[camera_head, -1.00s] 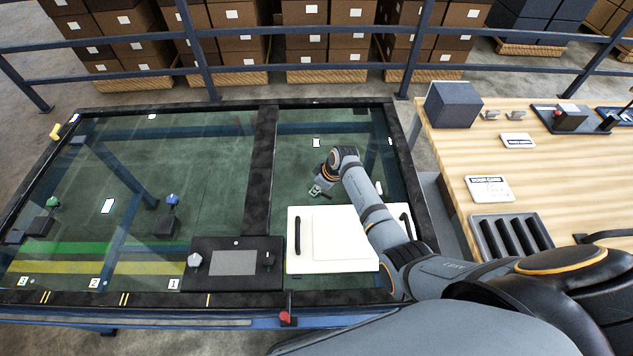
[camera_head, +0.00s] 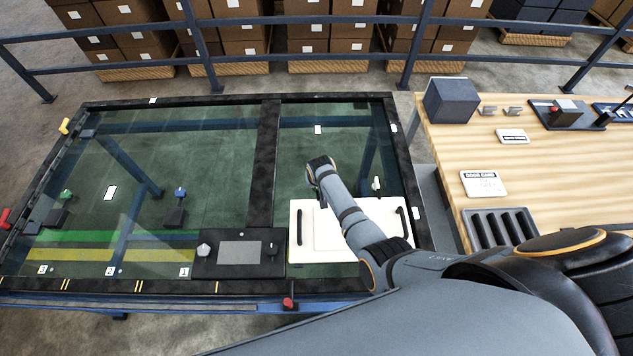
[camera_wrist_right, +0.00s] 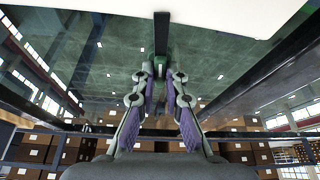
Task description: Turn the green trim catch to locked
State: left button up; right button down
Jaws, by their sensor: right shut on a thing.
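The right wrist view shows my right gripper (camera_wrist_right: 160,80) with its two fingertips closed on a small green piece (camera_wrist_right: 160,66), which appears to be the green trim catch. A dark bar (camera_wrist_right: 161,35) runs up from there over the edge of a white panel. In the head view my right arm reaches over this white panel (camera_head: 325,240), and its wrist is at the panel's far edge. The fingers and the catch are hidden behind the wrist there, so I cannot tell the catch's angle. My left gripper is not in view.
The panel has black handles (camera_head: 300,227) at its sides. A dark control box (camera_head: 240,255) stands left of it on the glass-topped table. A green knob (camera_head: 66,195) and a blue knob (camera_head: 180,192) are further left. A wooden bench (camera_head: 550,150) stands on the right.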

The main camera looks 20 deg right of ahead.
jog(key=shift+m+h, duration=0.3)
jog(key=shift+m, duration=0.5)
jog(key=c, duration=1.4)
grip_release()
